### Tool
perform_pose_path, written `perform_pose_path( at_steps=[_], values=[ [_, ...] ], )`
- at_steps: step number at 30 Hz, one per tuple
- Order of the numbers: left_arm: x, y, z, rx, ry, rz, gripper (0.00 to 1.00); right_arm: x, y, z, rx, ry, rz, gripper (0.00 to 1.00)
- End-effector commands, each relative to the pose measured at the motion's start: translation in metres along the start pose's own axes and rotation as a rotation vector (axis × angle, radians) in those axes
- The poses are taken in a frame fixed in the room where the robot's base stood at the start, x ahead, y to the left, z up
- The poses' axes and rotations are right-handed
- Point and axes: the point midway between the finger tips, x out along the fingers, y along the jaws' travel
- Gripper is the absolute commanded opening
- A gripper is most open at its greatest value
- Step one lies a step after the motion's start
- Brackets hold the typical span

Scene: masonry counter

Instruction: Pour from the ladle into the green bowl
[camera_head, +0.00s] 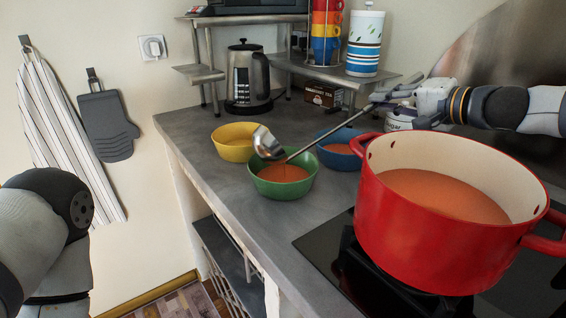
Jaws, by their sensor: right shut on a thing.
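The green bowl (292,189) stands on the grey counter and holds orange-red soup. The ladle (267,143) has its metal cup tilted above the back left of the green bowl, with its long handle running up to the right. A thin dark streak below the cup may be soup; I cannot tell for sure. My right gripper (385,97) is shut on the far end of the ladle handle, above the counter behind the red pot. My left arm shows at the left edge, but its gripper is not in view.
A large red pot (416,240) of soup stands on the black hob (321,251) at the front right. A yellow bowl (236,151) and a blue bowl (336,156) with soup flank the green one. A kettle (247,80), a metal shelf (340,75) and cups stand behind.

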Motion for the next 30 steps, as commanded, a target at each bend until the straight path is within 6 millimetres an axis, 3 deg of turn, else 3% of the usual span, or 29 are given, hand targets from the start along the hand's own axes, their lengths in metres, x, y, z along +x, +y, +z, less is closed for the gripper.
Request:
perform_pose_path(
  at_steps=[1,3,7,11,19,30],
  values=[
    [-0.004,0.0,-0.005,0.0,0.018,0.001,0.49,-0.009,-0.044,-0.001,-0.082,0.015,-0.018,0.0],
    [-0.004,0.001,-0.004,0.001,0.018,0.001,0.49,-0.013,-0.074,0.009,-0.212,0.034,0.009,0.0],
    [-0.004,0.0,-0.003,0.0,0.014,0.0,0.49,-0.011,-0.072,0.012,-0.252,0.047,0.029,0.0],
    [-0.003,0.0,-0.003,0.0,0.013,0.001,0.49,-0.011,-0.082,0.018,-0.298,0.054,0.035,0.0],
    [-0.003,0.0,-0.003,0.0,0.014,0.001,0.49,-0.016,-0.128,0.034,-0.434,0.077,0.061,0.0],
    [-0.003,0.0,-0.003,0.0,0.013,0.001,0.49,-0.018,-0.183,0.074,-0.609,0.106,0.096,0.0]
  ],
)
